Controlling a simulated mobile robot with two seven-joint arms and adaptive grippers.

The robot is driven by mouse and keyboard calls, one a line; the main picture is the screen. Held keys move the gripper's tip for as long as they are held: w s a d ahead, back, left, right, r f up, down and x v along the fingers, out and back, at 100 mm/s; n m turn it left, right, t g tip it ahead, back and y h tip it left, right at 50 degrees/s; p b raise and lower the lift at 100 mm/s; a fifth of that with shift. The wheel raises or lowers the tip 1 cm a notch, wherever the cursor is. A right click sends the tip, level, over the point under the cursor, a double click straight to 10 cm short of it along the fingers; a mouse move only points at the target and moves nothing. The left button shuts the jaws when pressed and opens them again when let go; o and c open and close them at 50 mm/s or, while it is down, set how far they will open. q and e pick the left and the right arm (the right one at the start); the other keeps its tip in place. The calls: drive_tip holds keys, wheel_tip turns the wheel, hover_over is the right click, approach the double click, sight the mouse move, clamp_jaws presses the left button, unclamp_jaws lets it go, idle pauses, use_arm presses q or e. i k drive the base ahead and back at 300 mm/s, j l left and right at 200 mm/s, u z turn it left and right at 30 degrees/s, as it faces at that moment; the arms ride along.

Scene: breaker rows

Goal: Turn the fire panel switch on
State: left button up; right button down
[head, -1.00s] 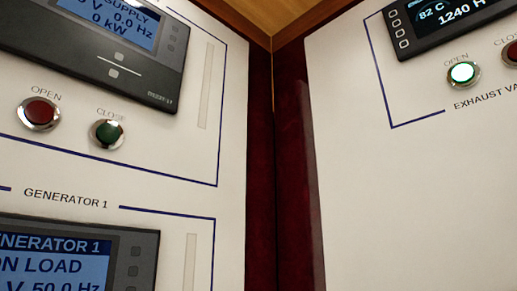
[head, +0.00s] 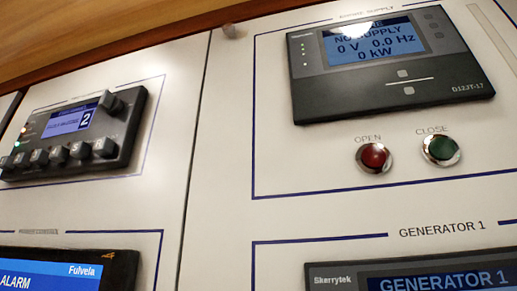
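No switch labelled as a fire panel switch can be read in the head view. At the left is a dark control unit (head: 75,135) with a small blue screen, a black knob at its upper right and a row of black knobs or buttons along its bottom. Below it, a black-framed screen (head: 68,262) reads "ALARM" and "Fulvela"; its lower part is cut off. Neither of my grippers is in view.
A dark supply meter (head: 388,97) reads "0 V 0.0 Hz 0 kW". Below it are a red OPEN button (head: 374,156) and a green CLOSE button (head: 440,148). A Generator 1 display (head: 430,278) is cut off at the bottom right. A wooden strip (head: 130,35) runs along the top.

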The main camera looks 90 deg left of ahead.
sight(112, 104)
drive_tip(key=u, duration=1.95)
